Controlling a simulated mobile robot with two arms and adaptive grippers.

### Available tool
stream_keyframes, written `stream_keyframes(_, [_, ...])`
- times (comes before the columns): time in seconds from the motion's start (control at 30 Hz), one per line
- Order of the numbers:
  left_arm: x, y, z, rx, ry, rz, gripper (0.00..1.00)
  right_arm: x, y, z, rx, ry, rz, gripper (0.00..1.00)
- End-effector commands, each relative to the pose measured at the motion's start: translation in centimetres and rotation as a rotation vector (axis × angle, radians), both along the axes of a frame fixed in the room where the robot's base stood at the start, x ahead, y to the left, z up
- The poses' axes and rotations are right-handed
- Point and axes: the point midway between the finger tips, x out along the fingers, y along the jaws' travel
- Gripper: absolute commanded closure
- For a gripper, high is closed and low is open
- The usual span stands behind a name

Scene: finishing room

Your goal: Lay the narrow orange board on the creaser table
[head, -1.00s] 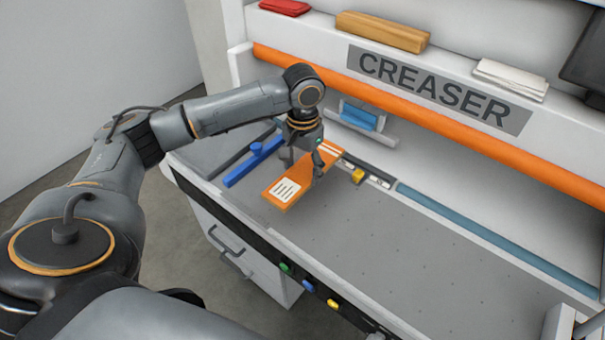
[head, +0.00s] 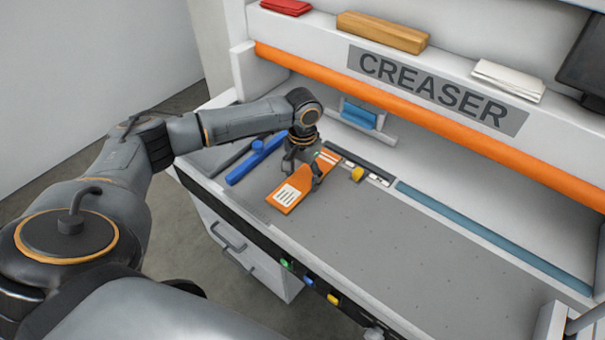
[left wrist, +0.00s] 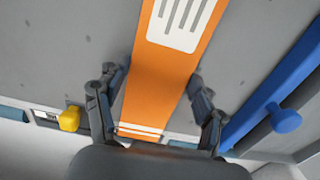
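The narrow orange board (head: 302,186) has a white printed label near its front end and white stripes at its far end. It lies flat at or just over the grey creaser table (head: 410,255), toward its left side; I cannot tell if it touches. My right gripper is not in view.
A blue bar with a knob (head: 255,160) lies left of the board. A yellow block (head: 357,173) sits on the dark strip behind it. An orange roller (head: 430,122) spans the back. The table's middle and right are clear.

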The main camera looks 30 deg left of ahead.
Motion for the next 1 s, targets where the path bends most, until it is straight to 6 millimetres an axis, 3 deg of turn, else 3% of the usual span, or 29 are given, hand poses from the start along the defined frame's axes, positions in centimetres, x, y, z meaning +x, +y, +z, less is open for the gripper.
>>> stream_keyframes(0.07, [0.0, 0.0, 0.0, 0.0, 0.0, 0.0, 0.12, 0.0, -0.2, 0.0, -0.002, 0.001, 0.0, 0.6])
stream_keyframes(0.4, [0.0, 0.0, 0.1, 0.0, -0.001, 0.0, 0.12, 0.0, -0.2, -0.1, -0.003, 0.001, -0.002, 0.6])
stream_keyframes(0.53, [0.1, 0.0, 1.0, -0.001, -0.002, 0.0, 0.12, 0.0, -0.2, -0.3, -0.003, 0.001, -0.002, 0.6])
stream_keyframes(1.0, [0.1, 0.0, 10.2, -0.001, -0.004, 0.0, 0.12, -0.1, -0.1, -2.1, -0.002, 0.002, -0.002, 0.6])
